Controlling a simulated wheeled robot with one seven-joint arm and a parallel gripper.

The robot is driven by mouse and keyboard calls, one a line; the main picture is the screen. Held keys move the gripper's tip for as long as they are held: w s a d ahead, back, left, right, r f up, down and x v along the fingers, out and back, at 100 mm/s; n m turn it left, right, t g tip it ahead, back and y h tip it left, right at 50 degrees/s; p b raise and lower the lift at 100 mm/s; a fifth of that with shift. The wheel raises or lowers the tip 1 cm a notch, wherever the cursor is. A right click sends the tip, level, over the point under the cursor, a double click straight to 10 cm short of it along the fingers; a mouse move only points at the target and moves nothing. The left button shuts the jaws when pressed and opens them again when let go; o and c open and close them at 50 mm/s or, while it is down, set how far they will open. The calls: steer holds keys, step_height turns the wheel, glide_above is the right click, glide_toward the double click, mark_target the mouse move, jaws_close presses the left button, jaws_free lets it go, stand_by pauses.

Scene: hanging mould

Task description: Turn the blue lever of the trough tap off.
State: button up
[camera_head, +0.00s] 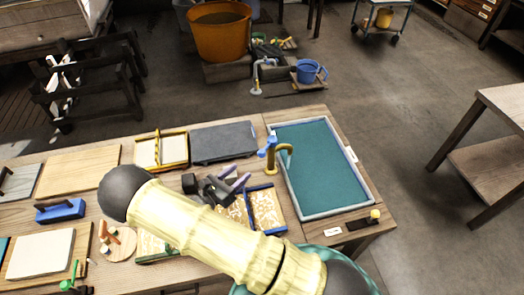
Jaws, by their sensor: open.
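The trough tap (286,150) is a brass-coloured curved spout at the left edge of a grey-rimmed trough (283,127) with a teal inside. Its blue lever (268,146) stands up on the left of the spout and slants. Whether water runs from the spout is too small to tell. My gripper (238,184) is dark with greyish-purple fingers. It is open and empty, a little left of and nearer than the tap, apart from the lever. It appears above the table over a patterned, blue-edged frame.
The patterned frame (267,208) lies just below the tap. A dark grey slab (223,143) and a yellow-framed tray (161,150) lie behind my gripper. A small yellow-topped object (375,215) stands at the right front corner.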

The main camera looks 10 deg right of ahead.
mark_target(262, 152)
steer(key=p+x, duration=0.3)
steer(key=x, duration=0.9)
jaws_close()
